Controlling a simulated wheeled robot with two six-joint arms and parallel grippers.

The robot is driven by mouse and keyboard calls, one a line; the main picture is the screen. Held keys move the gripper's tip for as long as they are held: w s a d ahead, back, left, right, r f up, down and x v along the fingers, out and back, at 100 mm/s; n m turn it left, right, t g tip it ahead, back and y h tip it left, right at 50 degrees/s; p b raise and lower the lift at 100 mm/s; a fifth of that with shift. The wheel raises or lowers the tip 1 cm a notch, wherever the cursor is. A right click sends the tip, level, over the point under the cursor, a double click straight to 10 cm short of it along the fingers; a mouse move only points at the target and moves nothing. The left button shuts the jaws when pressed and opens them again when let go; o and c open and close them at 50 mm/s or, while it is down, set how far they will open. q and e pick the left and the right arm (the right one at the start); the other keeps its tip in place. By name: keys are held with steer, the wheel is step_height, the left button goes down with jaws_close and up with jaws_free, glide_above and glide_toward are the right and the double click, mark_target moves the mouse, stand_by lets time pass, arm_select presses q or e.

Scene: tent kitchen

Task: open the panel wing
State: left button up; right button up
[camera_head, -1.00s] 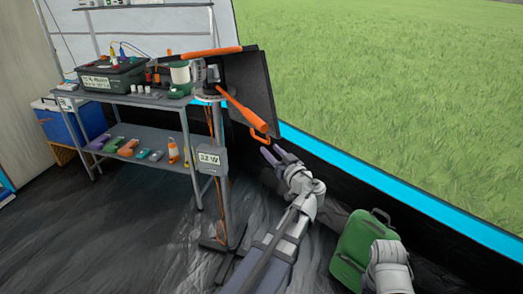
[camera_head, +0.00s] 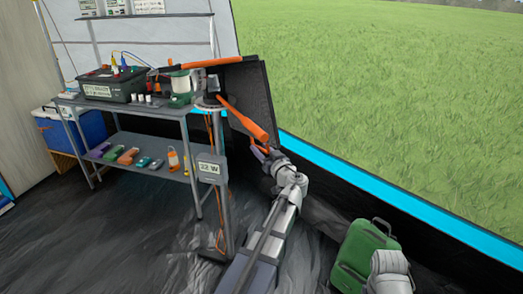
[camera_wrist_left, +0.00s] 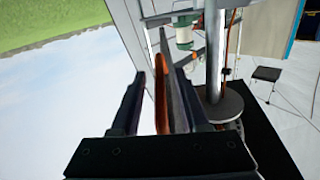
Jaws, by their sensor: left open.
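The dark panel (camera_head: 259,93) stands at the right end of the metal table, in front of the tent opening. An orange bar handle (camera_head: 243,119) slants down across its front. My left gripper (camera_head: 259,152) is open at the lower end of this handle. In the left wrist view, an orange piece (camera_wrist_left: 161,96) and a thin grey edge lie between the two open fingers (camera_wrist_left: 160,100); I cannot tell whether they touch. Part of my right arm shows at the lower right, but its gripper is out of view.
The metal table (camera_head: 190,112) holds a dark case (camera_head: 113,87) and small items; several coloured things lie on its lower shelf. A small display box (camera_head: 210,169) hangs by the table's right leg. A green bag (camera_head: 366,250) stands on the floor at right.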

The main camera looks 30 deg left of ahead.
arm_select(q)
steer(key=shift+c, duration=0.3)
jaws_close()
stand_by(1.1)
